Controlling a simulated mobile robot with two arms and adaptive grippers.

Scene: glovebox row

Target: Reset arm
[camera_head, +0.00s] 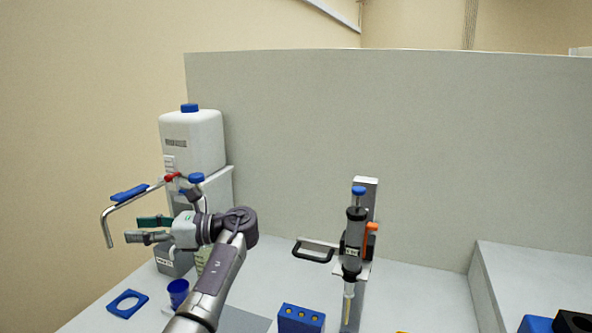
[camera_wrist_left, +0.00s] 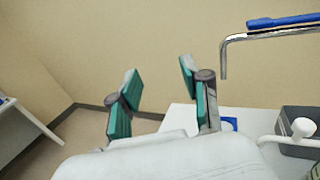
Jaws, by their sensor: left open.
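My left gripper (camera_head: 142,229) is open and empty, held out to the left in front of the white container with the blue cap (camera_head: 192,142). In the left wrist view its two green-padded fingers (camera_wrist_left: 160,98) stand apart with nothing between them. A bent metal spout with a blue lever (camera_head: 129,193) is just above and behind the gripper in the head view. It also shows at the upper right of the left wrist view (camera_wrist_left: 268,32), apart from the fingers. My right gripper is not in view.
A dispenser on a stand (camera_head: 354,240) is right of my left arm. A grey partition (camera_head: 400,150) stands behind.

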